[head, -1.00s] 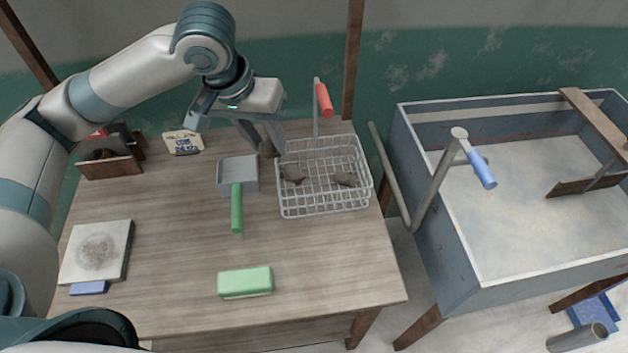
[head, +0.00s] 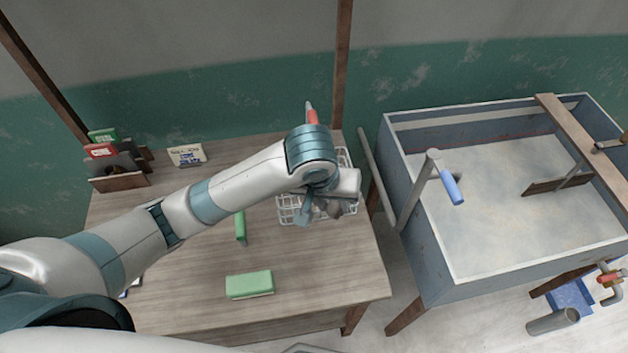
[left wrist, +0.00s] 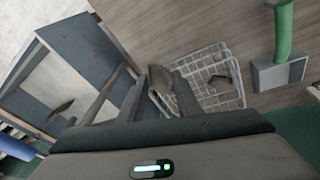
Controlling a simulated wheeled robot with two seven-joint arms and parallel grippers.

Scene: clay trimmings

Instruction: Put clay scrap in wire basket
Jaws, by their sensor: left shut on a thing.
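The wire basket (head: 290,214) stands at the right side of the table, mostly hidden by my left arm in the head view. It also shows in the left wrist view (left wrist: 232,100), with a brown clay scrap (left wrist: 219,80) inside it. My left gripper (head: 328,208) is over the basket, shut on another brown clay scrap (left wrist: 160,80). That held scrap sits between the two fingers in the left wrist view and appears above the basket, apart from its wires. My right gripper is not in view.
A dustpan with a green handle (head: 240,228) and a green block (head: 249,284) lie on the table. A blue-grey tub (head: 400,160) with a blue-gripped lever (head: 452,187) is at right.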

